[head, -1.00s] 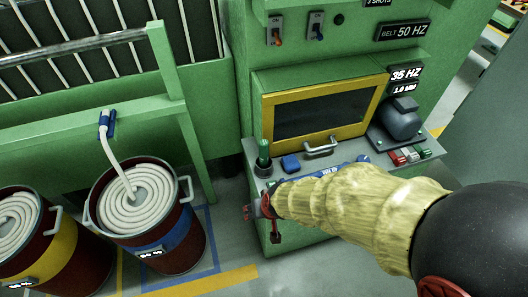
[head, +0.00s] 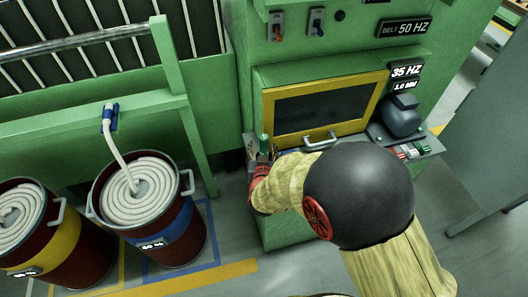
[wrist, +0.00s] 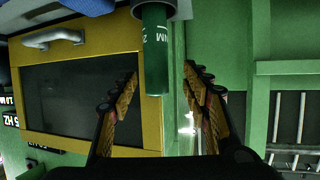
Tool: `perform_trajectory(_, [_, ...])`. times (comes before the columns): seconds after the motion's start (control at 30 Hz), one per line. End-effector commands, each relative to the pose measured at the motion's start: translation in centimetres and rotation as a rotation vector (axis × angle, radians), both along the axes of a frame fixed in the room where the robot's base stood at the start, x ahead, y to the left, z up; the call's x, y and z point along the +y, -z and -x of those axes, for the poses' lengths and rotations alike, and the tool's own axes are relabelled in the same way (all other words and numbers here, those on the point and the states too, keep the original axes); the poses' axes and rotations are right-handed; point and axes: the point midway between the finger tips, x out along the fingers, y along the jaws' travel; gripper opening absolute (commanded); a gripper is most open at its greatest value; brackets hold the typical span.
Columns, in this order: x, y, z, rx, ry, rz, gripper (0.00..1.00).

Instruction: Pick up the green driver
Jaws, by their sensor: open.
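The green driver (head: 264,141) stands upright at the left end of the machine's shelf, its lower part hidden by my gripper in the head view. In the wrist view the driver (wrist: 156,62) is a dark green cylinder with pale lettering, its far end seated in a round grey holder (wrist: 150,8). My gripper (wrist: 160,76) is open, with one finger on each side of the driver's free end in the picture. I cannot tell whether either finger touches it. In the head view my gripper (head: 260,168) is small and partly hidden by my arm.
A yellow-framed dark window (head: 330,108) with a grey handle (head: 319,139) is close to the driver. A grey motor (head: 402,117) and several coloured buttons (head: 412,151) are at the shelf's right. Two drums of white coil (head: 140,190) stand on the floor at left.

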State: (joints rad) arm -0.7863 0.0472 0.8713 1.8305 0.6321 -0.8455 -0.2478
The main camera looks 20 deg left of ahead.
Motion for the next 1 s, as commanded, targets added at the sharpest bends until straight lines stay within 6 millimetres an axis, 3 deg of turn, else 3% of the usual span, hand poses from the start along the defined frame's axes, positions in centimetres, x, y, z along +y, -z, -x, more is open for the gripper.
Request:
perform_trajectory(0.3, [0.6, 1.9, -3.8, 0.001, 0.0, -0.001, 0.48])
perform_trajectory(0.63, [0.8, 2.0, -4.4, 0.001, -0.001, -0.001, 0.48])
perform_trajectory(1.0, [0.8, 2.0, -4.4, 0.001, -0.001, 0.0, 0.27])
